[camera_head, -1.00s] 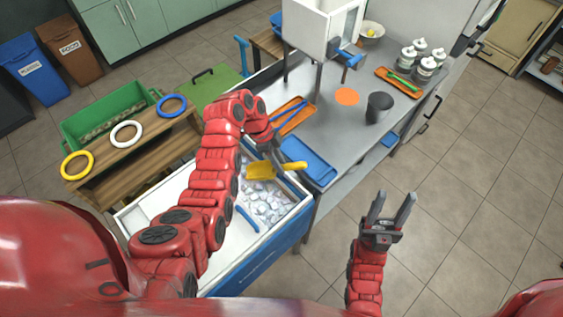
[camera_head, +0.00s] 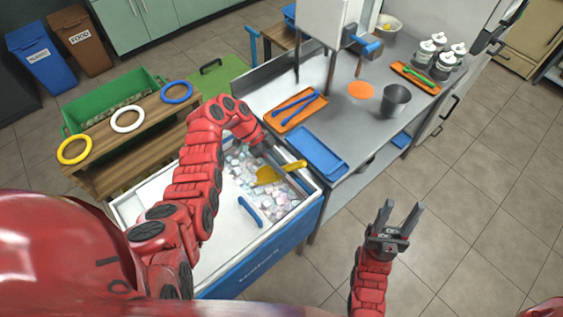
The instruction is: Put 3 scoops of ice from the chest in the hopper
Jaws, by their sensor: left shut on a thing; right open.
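The white chest with a blue front (camera_head: 258,262) stands open at centre, with pale ice cubes (camera_head: 283,198) in its right part. My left gripper (camera_head: 276,158) is shut on a yellow scoop (camera_head: 267,175), whose handle points right. The scoop's bowl is at the ice, seemingly touching it; whether it holds ice I cannot tell. The gripper's fingers are partly hidden by my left arm. A white box-shaped machine (camera_head: 327,20), likely the hopper, stands on the counter, cut off by the top edge. My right gripper (camera_head: 398,222) is open and empty over the floor at right.
The steel counter (camera_head: 352,125) behind the chest holds a blue tray (camera_head: 317,151), an orange tray with blue tools (camera_head: 298,110), a metal cup (camera_head: 395,100) and several jars (camera_head: 440,60). A blue handle (camera_head: 249,211) is on the chest. A wooden bench with rings (camera_head: 130,150) stands left.

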